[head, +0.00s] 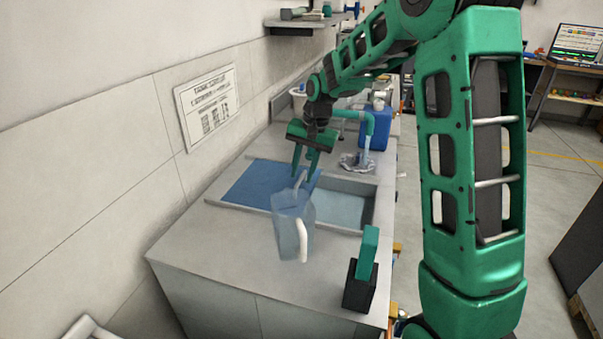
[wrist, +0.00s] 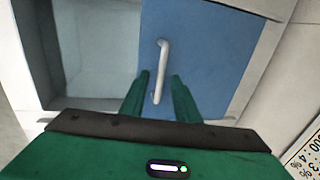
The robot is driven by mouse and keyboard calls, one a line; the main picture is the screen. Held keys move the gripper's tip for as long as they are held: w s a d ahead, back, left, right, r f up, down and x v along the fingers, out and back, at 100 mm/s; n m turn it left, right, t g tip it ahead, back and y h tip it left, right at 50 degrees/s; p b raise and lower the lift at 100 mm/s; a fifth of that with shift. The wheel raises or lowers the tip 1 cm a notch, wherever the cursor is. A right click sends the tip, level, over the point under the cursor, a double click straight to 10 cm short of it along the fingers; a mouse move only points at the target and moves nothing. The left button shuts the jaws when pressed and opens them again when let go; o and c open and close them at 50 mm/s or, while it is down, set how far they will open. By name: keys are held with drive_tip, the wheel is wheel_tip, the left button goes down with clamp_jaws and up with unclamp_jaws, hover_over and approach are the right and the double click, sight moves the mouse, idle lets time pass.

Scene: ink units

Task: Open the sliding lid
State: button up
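The sliding lid (head: 252,185) is a flat blue panel over the left part of a sink basin (head: 343,207); the right part of the basin is uncovered. In the wrist view the lid (wrist: 208,45) fills the middle right, with the open basin (wrist: 95,50) at left. A pale bar handle (wrist: 162,65) stands on the lid near its edge by the opening. My gripper (wrist: 160,82) is open, its two green fingers on either side of the handle's near part, with visible gaps. In the head view my gripper (head: 304,174) points down over the lid; contact cannot be told.
A clear pitcher (head: 290,222) with a white handle stands at the counter's front side of the basin. A black block with a green top (head: 364,270) stands at the right edge. A wall is at left.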

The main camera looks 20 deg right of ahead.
wheel_tip(320, 180, up, 10)
drive_tip(key=s+d, duration=0.1)
drive_tip(key=shift+s+d+r, duration=0.15)
drive_tip(key=shift+d+r, duration=0.1)
drive_tip(key=shift+d, duration=0.05)
idle(0.4)
drive_tip(key=shift+s, duration=0.1)
idle(0.3)
